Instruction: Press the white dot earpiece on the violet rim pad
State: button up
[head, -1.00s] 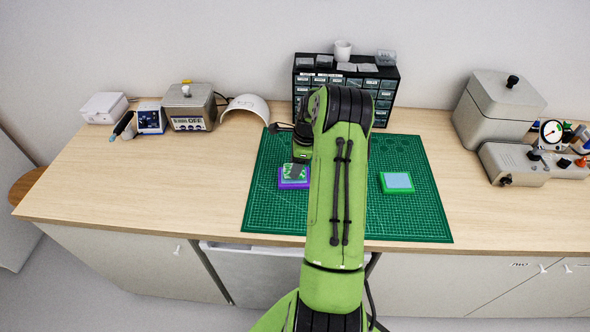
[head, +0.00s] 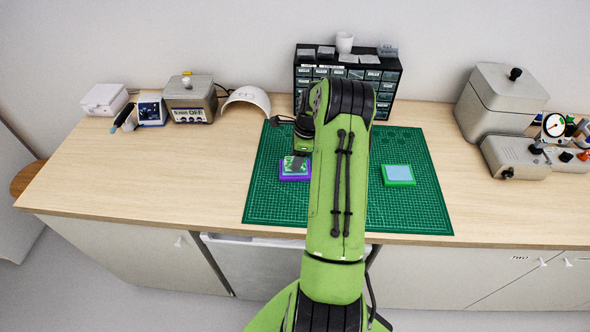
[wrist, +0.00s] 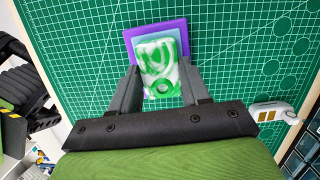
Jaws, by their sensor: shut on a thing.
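The violet rim pad (wrist: 133,42) lies on the green mat, with a light blue face inside its rim. In the head view the violet rim (head: 295,178) shows just left of my arm. My gripper (wrist: 161,86) is shut on a green and white marbled earpiece (wrist: 160,66) with a ring mark near its lower end. The earpiece overlaps the pad's blue face in the wrist view; I cannot tell whether they touch. No white dot can be made out on it.
A green rim pad (head: 399,182) with a light blue face lies right of my arm on the cutting mat (head: 420,215). A small white and grey object (wrist: 272,112) lies right of my gripper. A drawer cabinet (head: 388,92) stands behind. The mat's right side is largely clear.

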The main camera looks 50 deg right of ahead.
aim_at(307, 167)
jog(key=shift+f, duration=0.1)
jog(key=o, duration=1.2)
jog(key=p+v, duration=0.1)
jog(key=v, duration=1.4)
jog(key=shift+r, duration=0.4)
